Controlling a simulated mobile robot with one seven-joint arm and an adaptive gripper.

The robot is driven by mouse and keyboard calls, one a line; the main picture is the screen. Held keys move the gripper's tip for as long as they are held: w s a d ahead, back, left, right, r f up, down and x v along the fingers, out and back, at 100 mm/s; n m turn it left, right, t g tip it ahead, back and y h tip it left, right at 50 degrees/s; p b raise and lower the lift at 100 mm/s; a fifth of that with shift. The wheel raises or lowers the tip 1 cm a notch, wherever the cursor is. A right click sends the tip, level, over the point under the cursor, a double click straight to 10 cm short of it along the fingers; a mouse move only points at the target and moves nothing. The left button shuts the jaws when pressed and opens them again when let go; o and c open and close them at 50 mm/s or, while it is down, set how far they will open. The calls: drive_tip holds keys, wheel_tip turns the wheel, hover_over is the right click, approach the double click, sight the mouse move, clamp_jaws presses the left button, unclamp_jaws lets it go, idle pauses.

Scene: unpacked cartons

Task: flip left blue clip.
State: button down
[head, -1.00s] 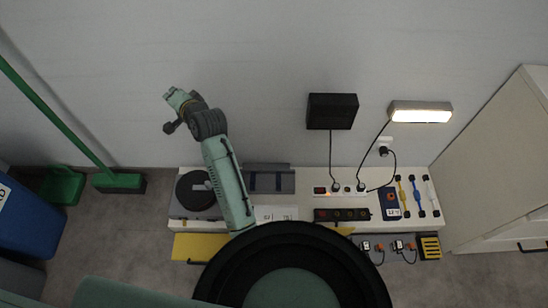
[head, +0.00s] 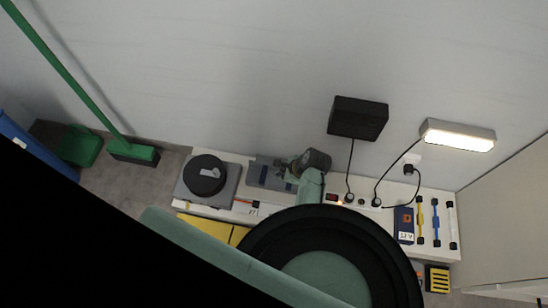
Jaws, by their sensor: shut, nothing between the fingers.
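A grey case (head: 254,181) lies on the white bench behind my arm in the head view. A darker bluish strip shows on its left part and may be the left blue clip (head: 263,175), but it is too small to make out its position. My gripper (head: 281,166) is shut and empty, over the right part of the case. It hides that part, including whatever clip is there. I cannot tell whether the gripper touches the case.
A grey device with a black disc (head: 206,176) stands left of the case. A power strip with plugs (head: 347,199) and cables lies to the right. A black box (head: 358,118) and a lit lamp (head: 458,135) are on the wall. My own body covers the bottom.

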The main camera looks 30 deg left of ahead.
drive_tip(key=b+x, duration=0.1)
drive_tip(key=x, duration=0.9)
drive_tip(key=shift+w+r+g+h+p, duration=0.2)
drive_tip(key=shift+r+g+p, duration=0.15)
drive_tip(key=shift+g, duration=0.2)
drive_tip(key=shift+w+r+g+h+p, duration=0.15)
drive_tip(key=shift+r+g+h+p, duration=0.15)
drive_tip(key=shift+g, duration=0.25)
idle(0.3)
drive_tip(key=shift+w+a+r+m+g+p, duration=0.1)
drive_tip(key=shift+w+r+m+g+p, duration=0.15)
drive_tip(key=shift+g, duration=0.2)
drive_tip(key=shift+w+a+r+m+g+p, duration=0.15)
drive_tip(key=shift+r+g, duration=0.15)
drive_tip(key=shift+g, duration=0.15)
drive_tip(key=shift+w+a+r+p, duration=0.1)
drive_tip(key=shift+w+r+p, duration=0.45)
drive_tip(key=shift+r, duration=0.15)
drive_tip(key=shift+w+a+r, duration=0.15)
drive_tip(key=shift+w+r, duration=0.2)
drive_tip(key=shift+w, duration=0.25)
drive_tip(key=shift+w+a+r, duration=0.1)
drive_tip(key=shift+w, duration=0.25)
drive_tip(key=shift+r, duration=0.1)
